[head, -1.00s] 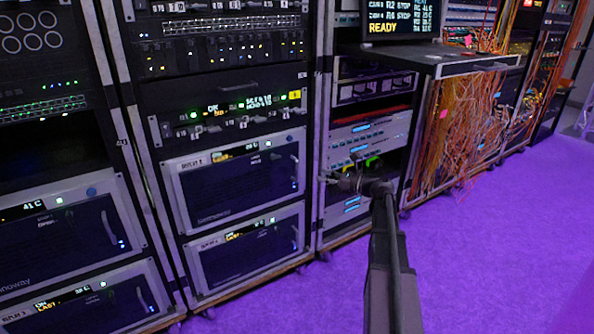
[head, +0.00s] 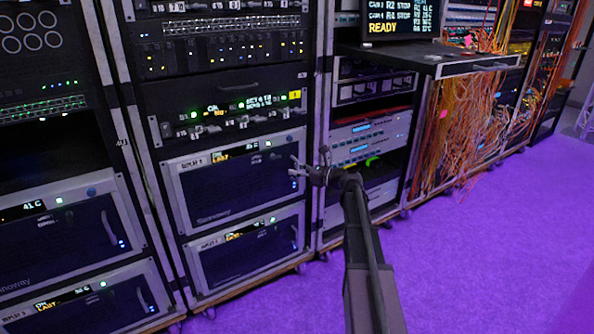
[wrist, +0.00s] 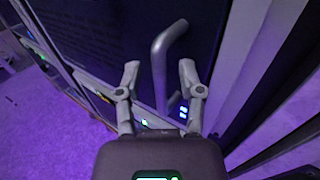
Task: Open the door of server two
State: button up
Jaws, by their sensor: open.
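Two dark server units with grey frames stand one above the other in the middle rack: an upper one (head: 235,185) and a lower one (head: 245,255). Their labels are too blurred to tell which is server two. My gripper (head: 297,171) is at the right edge of the upper unit's door. In the wrist view my gripper (wrist: 159,76) is open, with one finger on each side of a grey bar handle (wrist: 160,72) on a dark door. The fingers look apart from the handle; depth is hard to judge. The door looks shut.
A left rack (head: 60,225) holds similar units. To the right, an open rack has a shelf (head: 470,67) jutting out and hanging orange cables (head: 455,135). The purple floor (head: 490,250) in front is clear.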

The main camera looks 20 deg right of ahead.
grip_shut()
jog(key=shift+s+a, duration=0.1)
